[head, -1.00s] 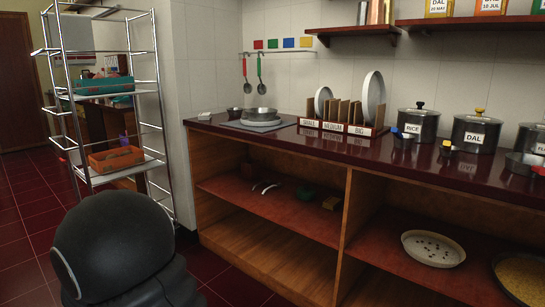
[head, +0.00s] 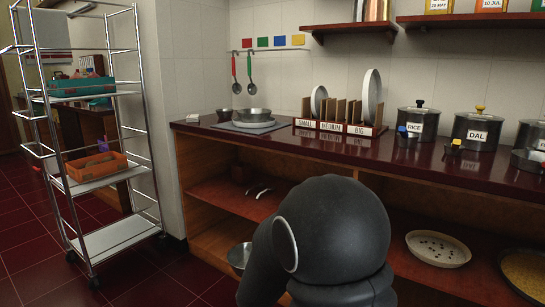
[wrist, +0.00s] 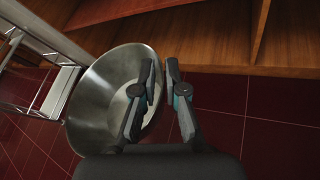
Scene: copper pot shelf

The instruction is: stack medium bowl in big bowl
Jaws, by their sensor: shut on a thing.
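My gripper (wrist: 160,82) is shut on the rim of a shiny metal bowl (wrist: 90,104), which hangs tilted on the left in the wrist view. Part of this bowl (head: 238,256) also shows in the head view, low before the open shelves; my dark arm hides the rest and the gripper. I cannot tell for sure whether the held bowl is the medium or the big one.
The dark red counter (head: 290,141) overhangs open wooden shelves. A plate rack (head: 340,126) stands right of the bowls, then lidded pots (head: 417,122). A wire shelf cart (head: 115,237) stands at the left. The red tiled floor between cart and cabinet is clear.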

